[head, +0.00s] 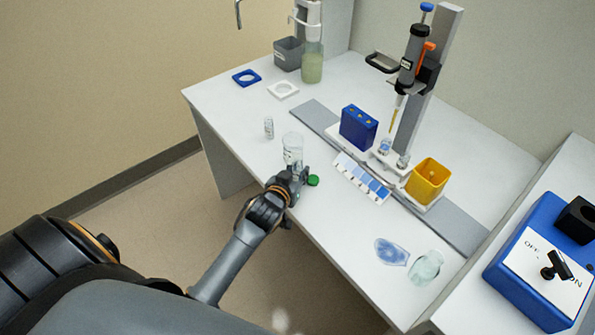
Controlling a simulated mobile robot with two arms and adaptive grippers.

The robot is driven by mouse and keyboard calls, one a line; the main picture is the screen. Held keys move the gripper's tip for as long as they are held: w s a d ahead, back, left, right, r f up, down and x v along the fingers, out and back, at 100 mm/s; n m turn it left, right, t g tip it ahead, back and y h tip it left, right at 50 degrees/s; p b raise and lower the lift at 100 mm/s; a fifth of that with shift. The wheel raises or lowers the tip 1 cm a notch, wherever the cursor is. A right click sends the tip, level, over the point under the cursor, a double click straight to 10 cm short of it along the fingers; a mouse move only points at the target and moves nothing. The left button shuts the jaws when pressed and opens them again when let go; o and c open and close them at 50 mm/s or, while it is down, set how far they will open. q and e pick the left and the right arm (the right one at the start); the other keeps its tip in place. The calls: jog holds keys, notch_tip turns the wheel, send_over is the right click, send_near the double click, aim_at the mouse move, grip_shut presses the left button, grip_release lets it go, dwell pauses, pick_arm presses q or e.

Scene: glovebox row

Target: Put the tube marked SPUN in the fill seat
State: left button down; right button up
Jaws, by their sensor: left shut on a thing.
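My left gripper (296,178) is over the front left of the white bench, shut on a clear labelled container (292,150). The container stands roughly upright, its lower part hidden by the fingers; I cannot read its label. A green cap (313,181) shows just right of the fingers; I cannot tell what it belongs to. A small clear labelled tube (268,127) stands upright behind and left of the gripper; its marking is too small to read. The likely fill seat (385,149) is a white holder below the dispenser tip, with a small clear vessel in it. My right gripper is not in view.
The dispenser (408,65) stands beside a blue block (359,127) and a yellow bin (428,180). A blue-striped card (361,178) lies before them. A clear jar (425,267) is near the front right edge.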

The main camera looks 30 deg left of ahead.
pick_arm(q)
jog(key=shift+f, duration=0.1)
jog(key=c, duration=1.5)
grip_release()
jog(key=shift+f, duration=0.1)
jog(key=o, duration=0.4)
